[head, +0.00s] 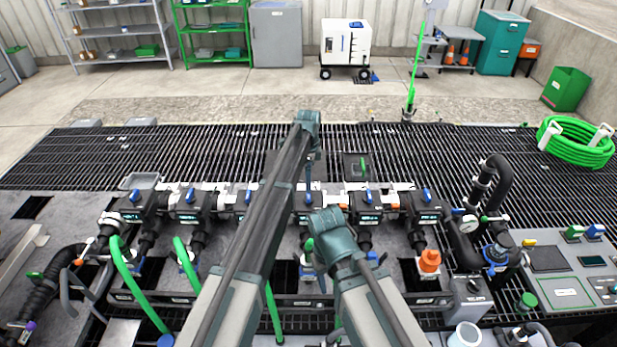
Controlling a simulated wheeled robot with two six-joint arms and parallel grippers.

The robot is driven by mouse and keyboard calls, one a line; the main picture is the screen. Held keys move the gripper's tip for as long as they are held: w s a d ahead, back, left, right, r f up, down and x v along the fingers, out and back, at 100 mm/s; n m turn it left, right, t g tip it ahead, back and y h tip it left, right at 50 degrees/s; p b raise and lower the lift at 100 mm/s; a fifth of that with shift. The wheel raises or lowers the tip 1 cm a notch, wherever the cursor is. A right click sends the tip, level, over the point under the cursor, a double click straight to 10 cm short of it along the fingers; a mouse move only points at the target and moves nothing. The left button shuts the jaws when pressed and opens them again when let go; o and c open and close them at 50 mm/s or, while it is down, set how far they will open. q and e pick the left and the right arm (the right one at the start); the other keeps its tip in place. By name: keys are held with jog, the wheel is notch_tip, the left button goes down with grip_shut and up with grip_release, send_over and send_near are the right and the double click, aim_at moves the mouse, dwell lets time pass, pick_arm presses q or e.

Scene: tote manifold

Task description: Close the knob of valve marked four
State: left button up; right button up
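A row of dark valves with blue knobs runs across the manifold. The numbers on their small labels are too small to read. One blue-knobbed valve (308,216) sits near the middle, between my arms, and is partly covered by them. To its right are a second valve (367,216) and a third (427,213). My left arm reaches up across the row, and its raised teal joint stands beyond the valves; its fingers cannot be made out. My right arm ends in teal joints in front of the middle valve, and its fingers cannot be made out either.
Green hoses (125,265) hang at the left front. An orange fitting (429,262) and black bent pipe (497,170) stand at the right. A control panel (565,292) lies far right. Behind the manifold is open grating (180,150); a coiled green hose (577,145) lies there.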

pick_arm(q)
notch_tip(320, 180, up, 6)
jog(key=p, duration=0.5)
jog(key=shift+r, duration=0.2)
pick_arm(e)
notch_tip(320, 180, up, 6)
jog(key=shift+r, duration=0.2)
pick_arm(q)
jog(key=s+a+n, duration=0.6)
jog(key=s, duration=0.6)
jog(key=s+a+n, duration=0.5)
jog(key=s+n, duration=0.1)
jog(key=s, duration=0.6)
jog(key=s+a+n, duration=0.6)
jog(key=s, duration=0.5)
jog(key=s+d+f+m+y+b, duration=0.1)
jog(key=s+d+f+m+b, duration=0.2)
jog(key=d, duration=0.8)
notch_tip(320, 180, down, 5)
jog(key=s+b, duration=0.2)
jog(key=b, duration=0.2)
jog(key=shift+m+b, duration=0.3)
jog(key=shift+b, duration=0.05)
pick_arm(e)
notch_tip(320, 180, down, 8)
